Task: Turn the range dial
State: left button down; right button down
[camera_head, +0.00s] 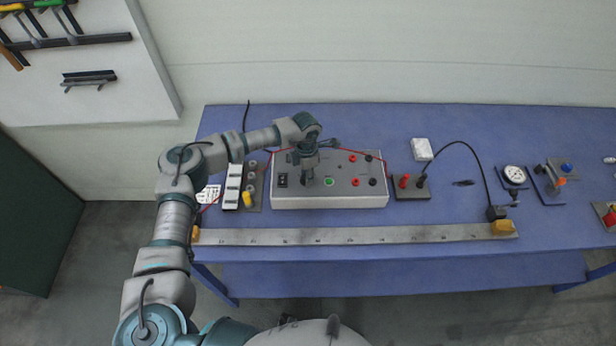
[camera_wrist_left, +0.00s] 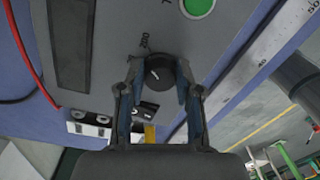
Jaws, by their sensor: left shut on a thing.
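The range dial (camera_wrist_left: 159,74) is a round black knob with a pale pointer line, on the grey face of the instrument box. In the left wrist view it sits between the two fingertips of my left gripper (camera_wrist_left: 156,88), which is shut on it. In the head view, my left gripper (camera_head: 309,172) points down at the left part of the grey box (camera_head: 340,201) and hides the dial. My right gripper is not in view.
A green button (camera_head: 329,182) and red and black sockets lie right of my gripper on the box. A long metal ruler (camera_head: 350,236) runs along the front. A black block with a cable (camera_head: 412,188) stands to the right, as does a round gauge (camera_head: 514,174).

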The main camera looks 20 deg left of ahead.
pick_arm(q)
jog(key=shift+s+f+m+b, duration=0.2)
jog(key=shift+f+m+b, duration=0.15)
jog(key=shift+m, duration=0.45)
jog(key=shift+a+r, duration=0.1)
jog(key=c, duration=0.8)
grip_release()
jog(key=shift+w, duration=0.1)
jog(key=shift+a+r, duration=0.1)
jog(key=shift+r, duration=0.1)
jog(key=shift+w+r, duration=0.1)
jog(key=shift+r, duration=0.15)
jog(key=r, duration=1.1)
jog(key=shift+w+a+r, duration=0.1)
jog(key=shift+w, duration=0.15)
